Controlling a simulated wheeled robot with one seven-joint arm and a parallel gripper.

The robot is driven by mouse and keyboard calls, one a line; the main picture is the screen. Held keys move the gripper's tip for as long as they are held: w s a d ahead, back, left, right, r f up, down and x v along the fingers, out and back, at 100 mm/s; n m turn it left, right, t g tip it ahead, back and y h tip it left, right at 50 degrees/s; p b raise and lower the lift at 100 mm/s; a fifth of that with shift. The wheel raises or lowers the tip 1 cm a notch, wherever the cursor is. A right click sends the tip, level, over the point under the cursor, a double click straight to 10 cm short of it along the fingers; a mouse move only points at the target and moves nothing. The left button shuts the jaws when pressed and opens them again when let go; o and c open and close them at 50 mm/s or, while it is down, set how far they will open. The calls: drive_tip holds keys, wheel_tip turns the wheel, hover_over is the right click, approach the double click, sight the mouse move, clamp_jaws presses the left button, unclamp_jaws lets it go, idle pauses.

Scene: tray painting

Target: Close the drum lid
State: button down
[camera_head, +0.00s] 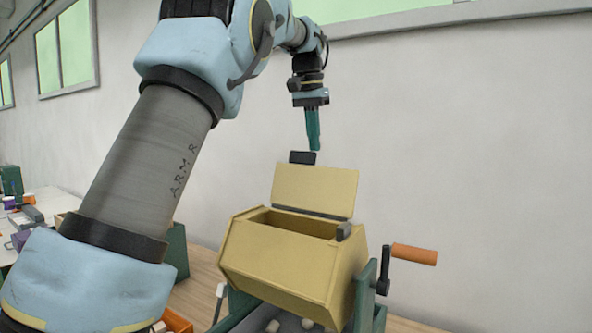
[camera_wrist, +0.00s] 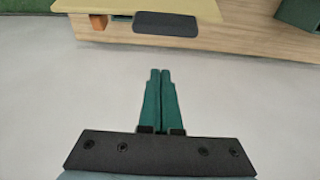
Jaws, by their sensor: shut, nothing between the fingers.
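The yellow drum (camera_head: 285,265) sits in a green stand, and its opening faces up. Its lid (camera_head: 316,190) is open and stands up at the back of the opening. A dark tab (camera_head: 303,157) is on the lid's upper edge. My gripper (camera_head: 315,148) is shut and empty, pointing down just above and behind the tab. In the wrist view, the green fingers (camera_wrist: 160,72) are together. The lid's edge (camera_wrist: 90,8) and its dark tab (camera_wrist: 166,23) show at the top there, apart from the fingertips.
A crank with an orange handle (camera_head: 414,254) sticks out at the drum's right. A dark latch piece (camera_head: 344,231) is on the drum's rim. Pale pieces (camera_head: 273,325) lie beneath the drum. An orange container (camera_head: 176,322) is at the lower left.

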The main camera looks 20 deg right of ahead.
sight(308, 171)
drive_tip(key=f+p, duration=0.1)
drive_tip(key=f, duration=0.1)
drive_tip(key=a+f+p, duration=0.1)
drive_tip(key=f, duration=0.2)
drive_tip(key=s+f+p, duration=0.1)
drive_tip(key=f, duration=0.1)
drive_tip(key=shift+a+f, duration=0.3)
drive_tip(key=shift+f, duration=0.1)
drive_tip(key=shift+a+b, duration=0.1)
drive_tip(key=shift+b, duration=0.4)
drive_tip(key=shift+s+r+t+h, duration=0.15)
drive_tip(key=shift+t+h, duration=0.15)
drive_tip(key=shift+h, duration=0.1)
drive_tip(key=shift+b, duration=0.35)
